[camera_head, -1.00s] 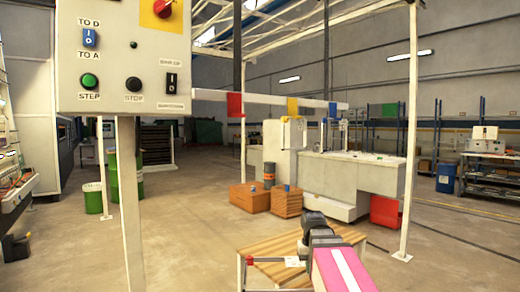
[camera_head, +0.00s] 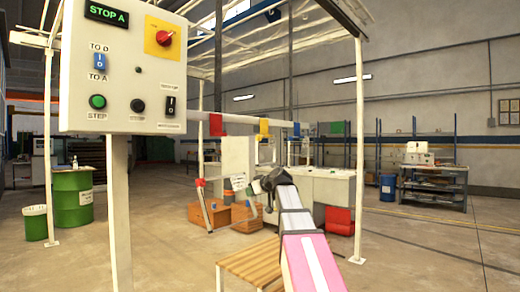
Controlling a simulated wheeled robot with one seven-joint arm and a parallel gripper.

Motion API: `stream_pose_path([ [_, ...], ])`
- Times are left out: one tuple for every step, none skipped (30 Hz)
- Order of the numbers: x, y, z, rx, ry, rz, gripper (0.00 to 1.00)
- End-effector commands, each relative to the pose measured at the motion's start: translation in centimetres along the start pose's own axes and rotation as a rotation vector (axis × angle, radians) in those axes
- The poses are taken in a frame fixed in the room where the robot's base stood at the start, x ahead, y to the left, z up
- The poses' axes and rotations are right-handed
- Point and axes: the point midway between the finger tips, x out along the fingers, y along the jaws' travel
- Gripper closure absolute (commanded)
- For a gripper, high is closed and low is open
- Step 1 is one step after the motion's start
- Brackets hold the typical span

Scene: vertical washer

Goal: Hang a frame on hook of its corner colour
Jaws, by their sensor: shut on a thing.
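My gripper (camera_head: 246,187) is shut on a thin white frame (camera_head: 205,208). The frame is raised well above the slatted wooden table and hangs tilted to the left of the gripper. A red corner (camera_head: 200,182) shows at its upper left. Part of its outline is hard to tell against the things behind. A horizontal white rail (camera_head: 240,122) farther back carries coloured markers: red (camera_head: 215,125), yellow (camera_head: 264,127), blue (camera_head: 297,129) and green (camera_head: 337,127). The hooks themselves are too small to make out. The frame is apart from the rail, lower in the picture.
The slatted wooden table (camera_head: 250,264) stands below my arm. A control panel (camera_head: 120,70) on a post (camera_head: 119,210) blocks the left foreground. A white post (camera_head: 359,150) stands at right. Brown boxes (camera_head: 245,218) and a red bin (camera_head: 340,219) sit behind. Open floor lies at right.

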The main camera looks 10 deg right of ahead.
Motion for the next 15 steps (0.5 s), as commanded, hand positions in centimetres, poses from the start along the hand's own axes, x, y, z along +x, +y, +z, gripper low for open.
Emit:
stream_pose_path([
  [-0.6, 1.3, -2.8, -0.006, 0.068, -0.012, 1.0],
  [-1.0, 1.8, -4.2, -0.008, 0.11, -0.02, 1.0],
  [-1.6, 2.4, -5.9, -0.01, 0.159, -0.027, 1.0],
  [-2.2, 2.8, -7.3, -0.012, 0.194, -0.031, 1.0],
  [-2.7, 3.2, -8.5, -0.011, 0.226, -0.035, 1.0],
  [-3.4, 3.7, -10.0, -0.012, 0.264, -0.038, 1.0],
  [-3.9, 4.0, -11.1, -0.011, 0.291, -0.039, 1.0],
  [-4.4, 4.3, -12.1, -0.01, 0.314, -0.038, 1.0],
  [-5.0, 4.7, -13.3, -0.009, 0.34, -0.037, 1.0],
  [-5.5, 5.0, -14.0, -0.008, 0.358, -0.036, 1.0],
  [-5.9, 5.2, -14.7, -0.008, 0.373, -0.034, 1.0],
  [-6.4, 5.4, -15.6, -0.006, 0.391, -0.031, 1.0],
  [-6.7, 5.5, -16.1, -0.006, 0.401, -0.03, 1.0],
  [-6.9, 5.7, -16.4, -0.005, 0.409, -0.029, 1.0],
  [-7.2, 5.8, -16.8, -0.004, 0.417, -0.027, 1.0],
])
